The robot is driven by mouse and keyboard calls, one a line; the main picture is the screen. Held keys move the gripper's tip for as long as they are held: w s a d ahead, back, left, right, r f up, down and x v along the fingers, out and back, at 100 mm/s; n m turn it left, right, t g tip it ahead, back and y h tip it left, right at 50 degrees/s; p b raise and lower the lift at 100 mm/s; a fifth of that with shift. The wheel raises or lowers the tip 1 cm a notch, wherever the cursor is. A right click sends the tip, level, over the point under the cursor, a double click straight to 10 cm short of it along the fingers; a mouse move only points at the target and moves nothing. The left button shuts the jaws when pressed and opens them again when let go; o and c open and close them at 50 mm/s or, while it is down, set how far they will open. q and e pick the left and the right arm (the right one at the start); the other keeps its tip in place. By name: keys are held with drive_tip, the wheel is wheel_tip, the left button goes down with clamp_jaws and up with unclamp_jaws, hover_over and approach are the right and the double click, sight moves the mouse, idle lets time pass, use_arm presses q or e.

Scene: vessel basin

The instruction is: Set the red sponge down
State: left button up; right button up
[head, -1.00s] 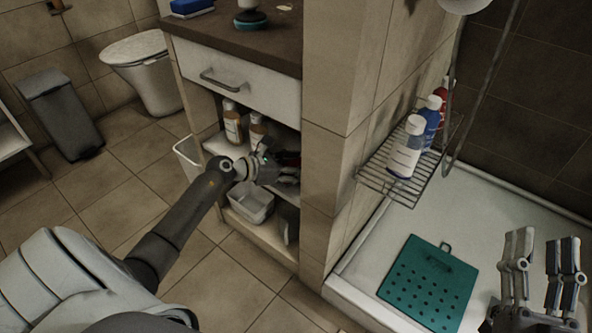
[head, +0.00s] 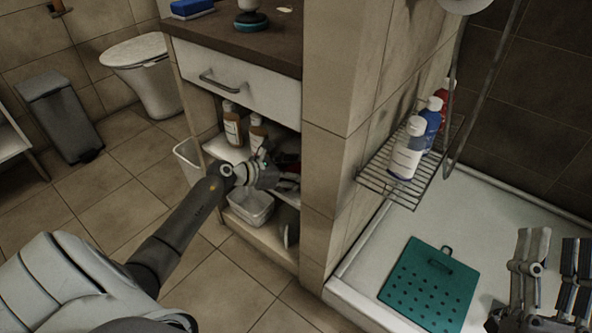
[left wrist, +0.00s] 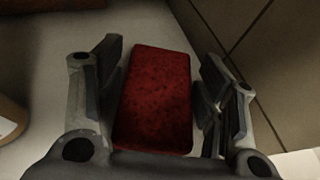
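The red sponge (left wrist: 155,100) lies on the pale shelf surface (left wrist: 55,50) in the left wrist view. The fingers of my left gripper (left wrist: 162,88) stand on both sides of it, with narrow gaps showing, so the gripper looks open around the sponge. In the head view my left gripper (head: 277,174) reaches into the open cabinet below the drawer, and the sponge is mostly hidden there. My right gripper (head: 550,270) is open and empty at the lower right, over the shower area.
Amber bottles (head: 232,128) stand on the cabinet shelf, left of my left gripper. A grey bin (head: 250,208) sits on the lower level. The tiled wall (head: 325,180) closes in on the right. A wire rack (head: 385,188) holds bottles, above a teal mat (head: 430,285).

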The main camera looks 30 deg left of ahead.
drive_tip(key=shift+w, duration=0.1)
idle(0.3)
use_arm(q)
drive_tip(key=shift+r, duration=0.15)
drive_tip(key=shift+p+v, duration=1.4)
drive_tip(key=shift+v, duration=4.6)
use_arm(e)
wheel_tip(320, 180, down, 12)
drive_tip(key=w+d+g+h, duration=0.1)
drive_tip(key=w+g+h, duration=0.1)
drive_tip(key=g, duration=0.5)
drive_tip(key=shift+w+r+h, duration=0.15)
drive_tip(key=shift+w+h, duration=0.05)
drive_tip(key=shift+h, duration=0.1)
